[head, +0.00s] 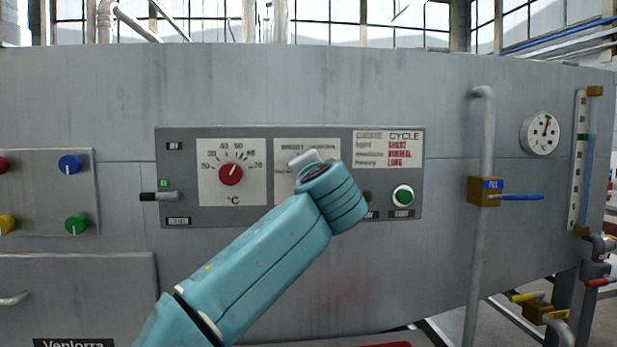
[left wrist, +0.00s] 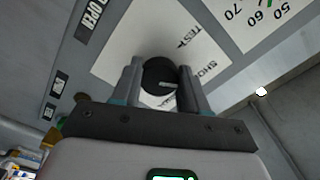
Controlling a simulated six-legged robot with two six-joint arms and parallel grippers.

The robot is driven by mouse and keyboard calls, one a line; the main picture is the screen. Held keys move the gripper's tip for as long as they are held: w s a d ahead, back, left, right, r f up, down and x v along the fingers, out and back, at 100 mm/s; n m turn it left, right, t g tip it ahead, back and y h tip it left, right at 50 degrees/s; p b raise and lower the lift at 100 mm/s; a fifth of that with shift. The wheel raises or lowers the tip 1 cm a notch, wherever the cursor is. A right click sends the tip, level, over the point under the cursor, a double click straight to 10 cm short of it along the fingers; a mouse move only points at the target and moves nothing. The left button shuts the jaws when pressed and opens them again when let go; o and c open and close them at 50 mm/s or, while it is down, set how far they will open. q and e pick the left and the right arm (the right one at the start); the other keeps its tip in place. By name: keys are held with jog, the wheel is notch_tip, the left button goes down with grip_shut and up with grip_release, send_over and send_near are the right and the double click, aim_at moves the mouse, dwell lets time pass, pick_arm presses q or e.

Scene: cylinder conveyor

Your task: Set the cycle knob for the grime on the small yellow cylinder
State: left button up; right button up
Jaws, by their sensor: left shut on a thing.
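The cycle knob (left wrist: 157,73) is a round black dial with a pale pointer line, on a white plate (left wrist: 125,45) lettered TEST and SHO.... My left gripper (left wrist: 160,82) has one finger on each side of it and is shut on it. The pointer line lies toward the right of the left wrist view; I cannot tell which mark it meets. In the head view my left arm hides the knob and most of its plate. A grime and cycle chart (head: 388,149) reads light SHORT, a blurred middle row NORMAL, heavy LONG. The small yellow cylinder and my right gripper are not in view.
The grey panel (head: 178,205) also carries a red temperature knob (head: 231,174) with a °C scale, a black lever (head: 160,196) at left and a green button (head: 403,196) at right. A pipe with a blue-handled valve (head: 515,197) stands farther right.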

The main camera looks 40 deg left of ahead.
pick_arm(q)
jog(key=shift+f, duration=0.15)
jog(key=o, duration=1.1)
jog(key=shift+c, duration=0.2)
jog(key=shift+d, duration=0.1)
jog(key=b+v, duration=0.1)
jog(key=v, duration=1.5)
jog(key=shift+b, duration=0.4)
